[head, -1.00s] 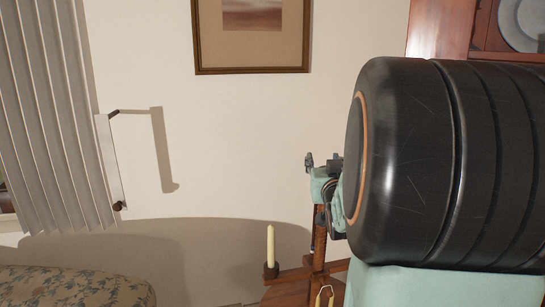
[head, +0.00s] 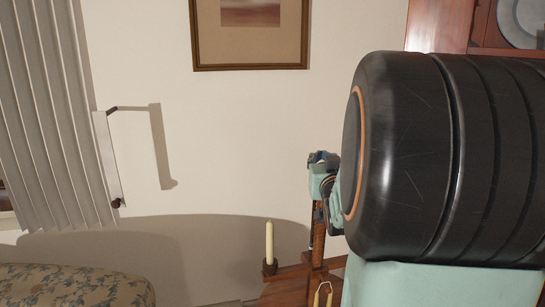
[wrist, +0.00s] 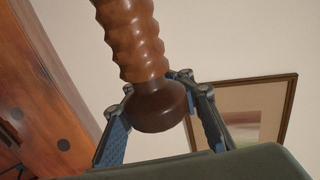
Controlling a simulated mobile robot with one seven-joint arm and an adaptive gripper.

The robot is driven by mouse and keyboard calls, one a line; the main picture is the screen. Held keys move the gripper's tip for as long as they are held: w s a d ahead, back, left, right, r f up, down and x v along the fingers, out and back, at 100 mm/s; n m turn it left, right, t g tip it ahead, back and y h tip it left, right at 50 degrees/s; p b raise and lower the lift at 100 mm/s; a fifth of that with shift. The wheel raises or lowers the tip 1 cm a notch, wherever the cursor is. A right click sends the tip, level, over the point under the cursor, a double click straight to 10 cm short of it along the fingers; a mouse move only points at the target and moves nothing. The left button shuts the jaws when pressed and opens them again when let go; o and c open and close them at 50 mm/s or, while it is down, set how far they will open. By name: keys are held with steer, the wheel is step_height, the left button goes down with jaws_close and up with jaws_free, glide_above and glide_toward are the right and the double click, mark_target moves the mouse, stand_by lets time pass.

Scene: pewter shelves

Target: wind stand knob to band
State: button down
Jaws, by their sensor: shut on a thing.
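The stand's brown knob (wrist: 160,107) sits at the end of a ridged, screw-like wooden post (wrist: 136,40) in the wrist view. My gripper (wrist: 165,125) has its blue-padded fingers on either side of the knob and is shut on it. In the head view my gripper (head: 322,158) is at the top of the upright post (head: 319,240), and the knob is hidden there. The wooden stand (head: 290,287) is low in the picture, partly cut off by the lower edge. I cannot make out a band on the post.
A pale candle (head: 269,243) stands upright on the stand, left of the post. A framed picture (head: 250,66) hangs behind. A floral cushioned seat (head: 70,285) is at lower left. My dark arm link blocks the right side.

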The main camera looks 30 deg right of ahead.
steer(key=shift+f+m+g+h+b, duration=0.2)
steer(key=shift+m+g+h+b, duration=0.25)
steer(key=shift+b, duration=0.3)
steer(key=s+m+g+p, duration=0.4)
steer(key=m+g+p, duration=0.6)
steer(key=g, duration=0.5)
steer(key=s+m+g+p, duration=0.4)
steer(key=m+g+p, duration=0.7)
steer(key=g, duration=0.3)
steer(key=shift+s+d+r+m+g+h, duration=0.2)
steer(key=shift+r+m+g+h, duration=0.2)
steer(key=shift+m, duration=0.35)
steer(key=shift+s+a+f+m+y+p, duration=0.1)
steer(key=shift+m+y+p, duration=0.2)
steer(key=shift+y+p, duration=0.2)
steer(key=c, duration=1.6)
jaws_free()
